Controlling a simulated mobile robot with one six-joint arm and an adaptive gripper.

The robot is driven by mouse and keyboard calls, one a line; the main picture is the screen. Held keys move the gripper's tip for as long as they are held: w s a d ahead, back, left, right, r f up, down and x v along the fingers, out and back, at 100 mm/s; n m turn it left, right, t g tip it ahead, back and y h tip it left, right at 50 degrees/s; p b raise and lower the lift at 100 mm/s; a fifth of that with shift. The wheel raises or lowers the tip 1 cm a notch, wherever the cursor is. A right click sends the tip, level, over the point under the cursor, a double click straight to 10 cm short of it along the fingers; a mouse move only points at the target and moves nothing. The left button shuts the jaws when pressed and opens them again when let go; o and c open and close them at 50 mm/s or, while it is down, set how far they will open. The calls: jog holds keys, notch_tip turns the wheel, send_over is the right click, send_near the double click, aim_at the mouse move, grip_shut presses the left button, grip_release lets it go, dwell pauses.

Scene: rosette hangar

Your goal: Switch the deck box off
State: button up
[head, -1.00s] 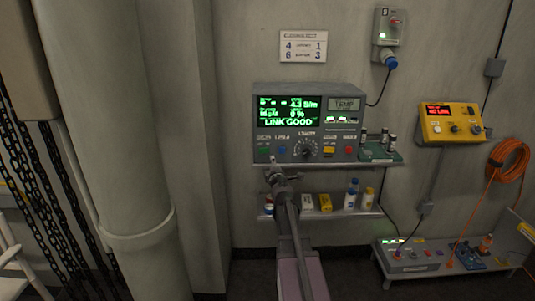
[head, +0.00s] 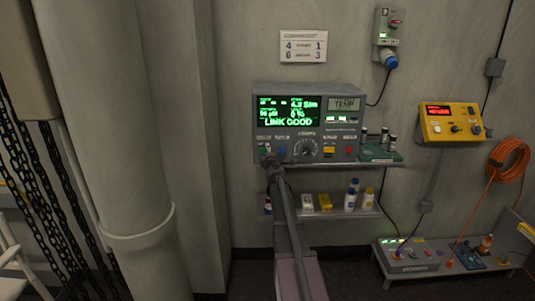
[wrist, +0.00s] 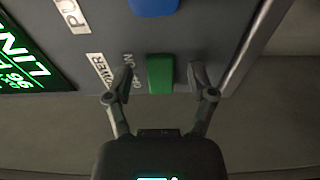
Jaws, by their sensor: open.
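The deck box, a grey instrument case (head: 340,130) with a lit green screen reading LINK GOOD, stands on a wall shelf. Its green power switch (wrist: 160,74) shows in the wrist view, beside the labels POWER and ON/OFF. My gripper (wrist: 163,82) is open, with one fingertip on each side of the green switch. I cannot tell whether the fingers touch it.
A blue button (wrist: 154,6) sits next to the green switch. A dial (head: 305,148), a yellow button (head: 329,151) and a red one lie further right. Small bottles (head: 351,196) and boxes stand on the lower shelf. A yellow box (head: 451,123) hangs at right; a thick pipe (head: 110,130) stands left.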

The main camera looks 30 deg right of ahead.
grip_shut()
jog(key=shift+a+m+h, duration=0.1)
jog(key=shift+m+h, duration=0.2)
jog(key=shift+h, duration=0.1)
jog(key=shift+w+a+m+g+h, duration=0.1)
jog(key=shift+a+m+g+h, duration=0.1)
jog(key=shift+m+g+h, duration=1.4)
